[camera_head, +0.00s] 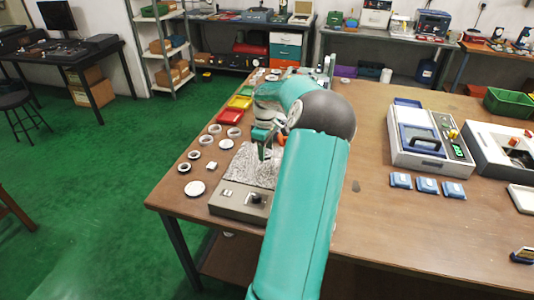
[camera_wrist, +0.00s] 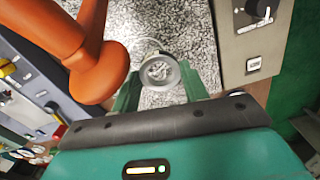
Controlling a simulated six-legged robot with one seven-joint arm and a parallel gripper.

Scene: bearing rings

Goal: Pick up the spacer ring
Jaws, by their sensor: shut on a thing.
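A small grey-white ring (camera_wrist: 174,76), which I take to be the spacer ring, sits between the two green fingers of my gripper (camera_wrist: 160,84) in the wrist view. My gripper is shut on it, with the speckled surface showing through its hole. In the head view my gripper (camera_head: 264,142) is over the speckled grey plate (camera_head: 238,168), mostly hidden by my teal arm. The held ring cannot be made out there. Whether it touches the plate, I cannot tell.
A grey control box with a knob (camera_head: 232,204) adjoins the plate. Several loose rings and discs (camera_head: 195,188) lie left of it, with red (camera_head: 229,117) and yellow trays behind. An orange rounded part (camera_wrist: 95,70) is close by my gripper. Blue-white blocks (camera_head: 427,186) stand right.

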